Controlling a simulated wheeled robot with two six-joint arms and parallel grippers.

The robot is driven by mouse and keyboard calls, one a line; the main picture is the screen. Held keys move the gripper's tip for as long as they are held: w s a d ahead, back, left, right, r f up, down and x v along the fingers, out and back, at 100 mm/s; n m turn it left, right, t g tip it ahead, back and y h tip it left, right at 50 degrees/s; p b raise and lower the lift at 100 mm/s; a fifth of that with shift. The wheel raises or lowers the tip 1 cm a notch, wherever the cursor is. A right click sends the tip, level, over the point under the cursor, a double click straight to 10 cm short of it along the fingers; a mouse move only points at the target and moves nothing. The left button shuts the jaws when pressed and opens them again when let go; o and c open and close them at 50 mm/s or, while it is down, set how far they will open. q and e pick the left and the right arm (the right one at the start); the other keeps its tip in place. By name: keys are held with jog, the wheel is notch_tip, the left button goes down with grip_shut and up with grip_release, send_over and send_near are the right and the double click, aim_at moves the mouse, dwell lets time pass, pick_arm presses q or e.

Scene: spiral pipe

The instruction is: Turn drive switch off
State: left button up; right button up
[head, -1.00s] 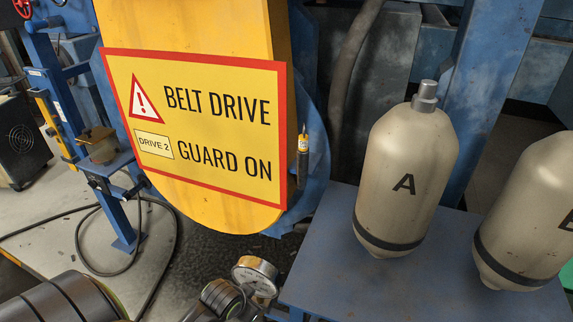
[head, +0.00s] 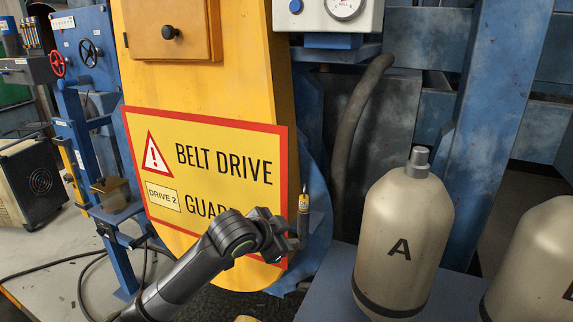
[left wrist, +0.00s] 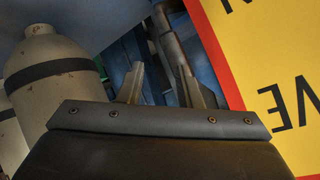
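My left gripper (head: 296,242) is at the handle's lower part in the head view, in front of the sign's lower right corner. In the left wrist view its two fingers (left wrist: 160,70) stand apart, with a grey rod (left wrist: 168,32) close to the right finger. Contact cannot be told. My right gripper is not in view.
The yellow guard (head: 240,80) carries the belt drive sign (head: 205,150). A white box with a dial and blue button (head: 343,14) is at the top. Tank A (head: 405,225) and another tank (head: 535,262) stand at right. A dark hose (head: 352,105) hangs behind.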

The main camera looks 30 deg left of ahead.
pick_arm(q)
jog(key=w+a+r+m+t+h, duration=0.1)
jog(key=w+a+r+t, duration=0.1)
jog(key=r, duration=1.3)
jog(key=w+a+r+m+t, duration=0.1)
jog(key=w+r+m+t, duration=0.15)
jog(key=r, duration=1.25)
jog(key=s+a+r+t, duration=0.1)
jog(key=s+r+t, duration=0.1)
jog(key=s+r, duration=0.5)
jog(key=s+a+r+t+h, duration=0.1)
jog(key=s+r+t, duration=0.1)
jog(key=r, duration=0.9)
jog(key=s+a+r+t, duration=0.1)
jog(key=s+a+r, duration=0.1)
jog(key=s+r, duration=0.5)
jog(key=r+p+x, duration=0.2)
jog(key=p+x, duration=0.8)
jog(key=x, duration=1)
jog(key=shift+s+p, duration=0.2)
jog(key=shift+p, duration=0.1)
jog(key=shift+d+m, duration=0.1)
jog(key=shift+m, duration=0.15)
